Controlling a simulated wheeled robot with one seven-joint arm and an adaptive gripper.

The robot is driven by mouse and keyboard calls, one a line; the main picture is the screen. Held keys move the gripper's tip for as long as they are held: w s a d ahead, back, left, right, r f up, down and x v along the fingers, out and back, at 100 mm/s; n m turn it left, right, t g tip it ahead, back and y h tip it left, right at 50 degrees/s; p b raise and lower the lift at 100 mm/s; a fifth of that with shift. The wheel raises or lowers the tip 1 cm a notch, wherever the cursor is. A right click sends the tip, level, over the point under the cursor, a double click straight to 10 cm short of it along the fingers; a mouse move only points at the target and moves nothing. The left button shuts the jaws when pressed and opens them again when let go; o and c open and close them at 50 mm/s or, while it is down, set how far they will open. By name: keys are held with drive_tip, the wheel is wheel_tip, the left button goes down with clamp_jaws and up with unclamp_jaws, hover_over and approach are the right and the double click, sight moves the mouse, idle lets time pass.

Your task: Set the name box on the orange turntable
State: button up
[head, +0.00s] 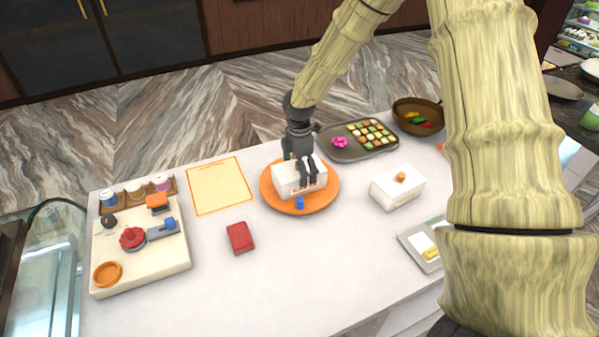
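A white box (288,185) is on the orange turntable (327,197), near its middle. It has faint dark marks on its near side, too small to read; it may be the name box. A blue knob (300,203) shows at the turntable's near edge. My gripper (301,169) points down at this box, its dark fingers at the top and near side. The fingers hide part of the box. I cannot tell whether they press on it or stand loose around it. A second white box (398,190) with a small orange piece on top stands to the right on the counter.
A cream board (160,262) with a red knob and small jars is at left. An orange-edged sheet (218,185) and red block (240,237) lie between. A sweets tray (345,153), brown bowl (418,115) and grey tray (415,246) are at right. The front middle is clear.

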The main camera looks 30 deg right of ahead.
drive_tip(key=shift+r+b, duration=2.2)
drive_tip(key=shift+r, duration=3.35)
